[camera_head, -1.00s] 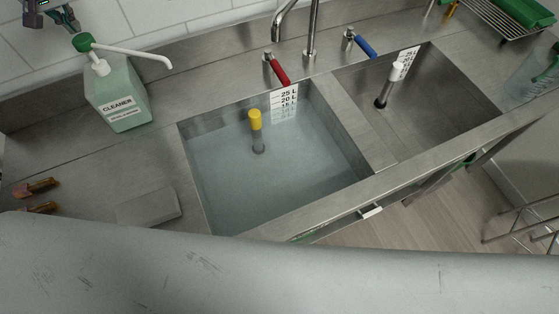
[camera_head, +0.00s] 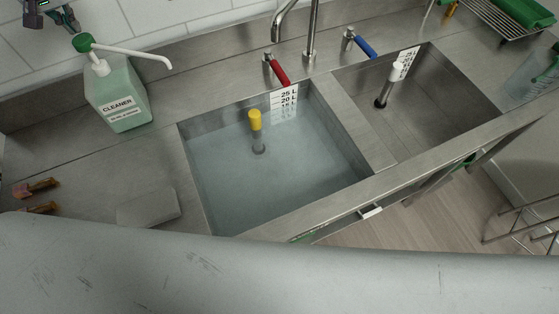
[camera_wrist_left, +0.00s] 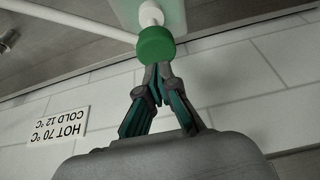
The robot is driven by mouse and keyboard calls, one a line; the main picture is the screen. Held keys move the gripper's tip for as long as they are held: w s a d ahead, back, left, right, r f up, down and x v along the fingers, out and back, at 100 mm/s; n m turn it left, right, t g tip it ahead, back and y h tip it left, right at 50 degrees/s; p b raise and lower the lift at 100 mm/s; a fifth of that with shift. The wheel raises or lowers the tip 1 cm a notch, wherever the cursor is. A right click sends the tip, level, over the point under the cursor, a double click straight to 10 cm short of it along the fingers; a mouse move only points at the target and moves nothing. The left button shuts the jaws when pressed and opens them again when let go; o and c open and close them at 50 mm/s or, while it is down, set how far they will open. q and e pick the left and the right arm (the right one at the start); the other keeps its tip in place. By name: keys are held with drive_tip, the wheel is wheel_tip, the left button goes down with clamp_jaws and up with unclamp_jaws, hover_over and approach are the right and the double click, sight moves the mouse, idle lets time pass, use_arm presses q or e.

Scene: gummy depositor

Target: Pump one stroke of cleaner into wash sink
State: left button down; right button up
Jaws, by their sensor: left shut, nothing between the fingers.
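The cleaner bottle (camera_head: 118,98), pale green with a CLEANER label, stands upright on the counter left of the wash sink. Its pump has a green cap (camera_head: 82,42) and a long white spout (camera_head: 135,52) pointing right toward the sink. The wash sink (camera_head: 190,165) holds clear water, with a yellow-topped standpipe (camera_head: 255,120) in it. My left gripper (camera_head: 68,18) is at the top left, partly cut off, just above the cap. In the left wrist view the gripper (camera_wrist_left: 157,72) is shut and empty, its tips at the green cap (camera_wrist_left: 156,45); contact is unclear. My right gripper is not in view.
A second, empty-looking sink (camera_head: 430,115) with a white-topped pipe lies to the right. Red (camera_head: 277,70) and blue (camera_head: 362,45) tap levers stand behind the sinks. A grey block (camera_head: 148,207) and small amber bottles (camera_head: 37,187) lie on the left counter.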

sight(81, 40)
use_arm(q)
drive_tip(key=shift+f, duration=0.15)
drive_tip(key=shift+s+f+b, duration=0.1)
drive_tip(key=shift+f+b, duration=0.85)
drive_tip(key=shift+f, duration=1.05)
drive_tip(key=shift+r+p, duration=1.9)
drive_tip(key=shift+r, duration=0.15)
wheel_tip(81, 40, up, 6)
drive_tip(key=p, duration=0.5)
drive_tip(key=shift+p, duration=0.35)
